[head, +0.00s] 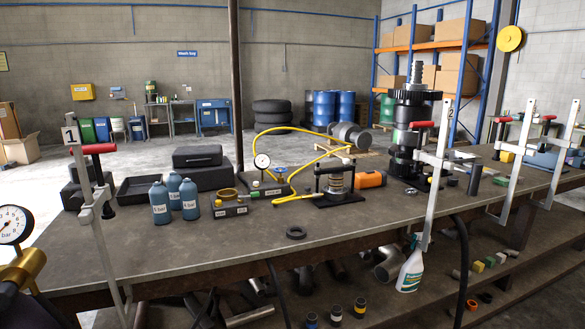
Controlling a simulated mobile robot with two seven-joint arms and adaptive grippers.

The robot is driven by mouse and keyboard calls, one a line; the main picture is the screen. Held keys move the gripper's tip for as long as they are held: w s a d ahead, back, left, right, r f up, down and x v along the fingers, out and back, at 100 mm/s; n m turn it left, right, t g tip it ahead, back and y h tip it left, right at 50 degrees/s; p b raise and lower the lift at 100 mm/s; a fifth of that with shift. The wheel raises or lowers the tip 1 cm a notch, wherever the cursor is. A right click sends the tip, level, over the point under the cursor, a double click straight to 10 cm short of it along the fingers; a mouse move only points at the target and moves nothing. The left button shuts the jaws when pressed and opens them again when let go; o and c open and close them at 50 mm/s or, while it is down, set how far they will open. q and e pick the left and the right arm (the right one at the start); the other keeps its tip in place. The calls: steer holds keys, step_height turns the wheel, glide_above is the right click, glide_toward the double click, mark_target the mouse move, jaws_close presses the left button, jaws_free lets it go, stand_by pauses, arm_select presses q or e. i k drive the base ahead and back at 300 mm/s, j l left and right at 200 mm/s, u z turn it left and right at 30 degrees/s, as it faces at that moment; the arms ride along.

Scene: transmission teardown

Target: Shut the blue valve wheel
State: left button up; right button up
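The blue valve wheel (280,169) is small and far off. It sits low on a fitting on the workbench (220,249), just right of a round white dial gauge (262,161). A yellow hose (318,148) loops up behind it and comes back down to the bench. At this size I cannot tell how far the wheel is turned or read the dial. Neither of my grippers shows in the head view.
Blue bottles (160,203) and a black case (198,156) stand left of the wheel. A small press (335,185) and tall black gear stack (408,135) stand right. Upright clamps (97,230) line the front edge. A black ring (296,232) lies on mostly clear bench.

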mark_target(280, 170)
steer(key=i+l, duration=0.7)
steer(key=l, duration=0.15)
steer(key=i+l, duration=0.15)
steer(key=l, duration=0.15)
steer(key=i+l, duration=0.1)
steer(key=l, duration=0.25)
steer(key=i+l, duration=0.15)
steer(key=l, duration=0.15)
